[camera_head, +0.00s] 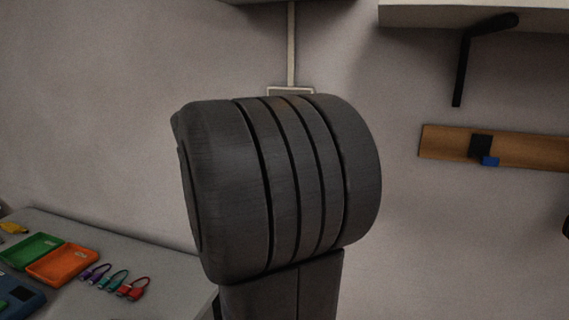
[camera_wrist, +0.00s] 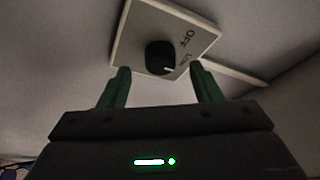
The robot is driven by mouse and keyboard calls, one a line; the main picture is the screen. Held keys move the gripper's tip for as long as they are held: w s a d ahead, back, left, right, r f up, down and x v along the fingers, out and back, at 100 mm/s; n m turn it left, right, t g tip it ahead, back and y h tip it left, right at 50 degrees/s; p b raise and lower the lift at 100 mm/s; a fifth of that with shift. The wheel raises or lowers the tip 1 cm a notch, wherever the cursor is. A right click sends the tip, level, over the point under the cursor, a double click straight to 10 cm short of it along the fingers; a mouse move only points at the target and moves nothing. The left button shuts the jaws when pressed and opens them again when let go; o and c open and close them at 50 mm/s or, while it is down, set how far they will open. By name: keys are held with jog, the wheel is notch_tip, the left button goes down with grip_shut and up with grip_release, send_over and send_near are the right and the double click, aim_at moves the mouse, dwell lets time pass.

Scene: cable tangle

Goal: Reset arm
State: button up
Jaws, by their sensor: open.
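My gripper (camera_wrist: 157,88) shows in the wrist view with its two green fingers spread apart and nothing between them. Beyond the fingertips is a pale wall plate with a black round knob (camera_wrist: 160,57) and the lettering "OFF" and "LOW". The knob appears beyond the fingers, not held. In the head view my own dark arm joint fills the middle, and the gripper is not visible there.
A grey table (camera_head: 165,268) at the lower left holds a green tray (camera_head: 32,250), an orange tray (camera_head: 62,264) and several short coloured cables (camera_head: 117,281). A wooden wall rail (camera_head: 535,150) and a white shelf (camera_head: 420,14) with a black bracket (camera_head: 464,60) are at the right.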

jog(key=x, duration=0.3)
jog(key=shift+w+d, duration=0.15)
jog(key=shift+w, duration=0.1)
jog(key=b+v, duration=0.2)
jog(key=v, duration=1.2)
jog(key=w+d+r+n+t+y+b, duration=0.1)
jog(key=w+d+n+t+y, duration=0.4)
jog(key=n, duration=1.1)
jog(key=w+d+b, duration=0.1)
jog(key=w+d, duration=0.1)
jog(key=d, duration=0.1)
jog(key=shift+w+d, duration=0.15)
jog(key=shift+w, duration=0.1)
jog(key=shift+f, duration=0.1)
